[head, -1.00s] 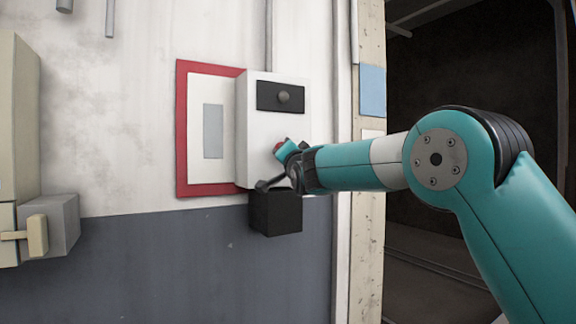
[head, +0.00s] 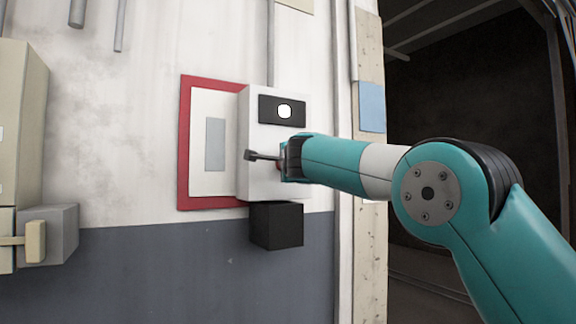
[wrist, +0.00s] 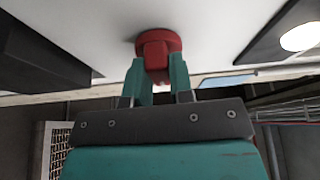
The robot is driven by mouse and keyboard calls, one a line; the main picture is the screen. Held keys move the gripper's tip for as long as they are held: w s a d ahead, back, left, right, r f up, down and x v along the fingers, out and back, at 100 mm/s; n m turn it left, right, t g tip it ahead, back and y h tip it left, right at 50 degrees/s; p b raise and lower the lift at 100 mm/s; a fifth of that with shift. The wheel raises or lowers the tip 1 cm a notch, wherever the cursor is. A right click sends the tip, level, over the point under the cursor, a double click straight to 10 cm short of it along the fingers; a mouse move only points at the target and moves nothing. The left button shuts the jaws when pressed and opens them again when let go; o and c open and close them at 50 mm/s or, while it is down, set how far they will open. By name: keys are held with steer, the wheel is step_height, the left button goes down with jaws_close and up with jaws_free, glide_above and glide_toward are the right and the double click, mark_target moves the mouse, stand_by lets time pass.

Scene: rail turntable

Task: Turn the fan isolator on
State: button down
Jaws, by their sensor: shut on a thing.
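The fan isolator is a white box (head: 258,190) on the wall, with a black panel (head: 268,107) at its top holding a round lamp (head: 284,111) that is lit white. The lamp also glows at the right edge of the wrist view (wrist: 300,37). A red rotary knob (wrist: 156,47) sits on the box face in the wrist view. My gripper (wrist: 160,80) is shut on the knob, one teal finger on each side of its grip. In the head view my gripper (head: 287,165) covers most of the knob.
A black box (head: 277,226) sits just below the isolator. A red-framed white board (head: 185,150) is behind it to the left. A beige cabinet (head: 20,130) and a grey box with a handle (head: 52,233) are at far left. A dark opening lies to the right.

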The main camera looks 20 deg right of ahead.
steer(key=shift+m, duration=0.3)
stand_by(0.4)
steer(key=c, duration=1)
jaws_free()
steer(key=s+a+b, duration=0.2)
steer(key=s+b, duration=0.5)
steer(key=s, duration=1)
steer(key=shift+a+b, duration=0.15)
steer(key=shift+b, duration=0.2)
steer(key=shift+s, duration=0.1)
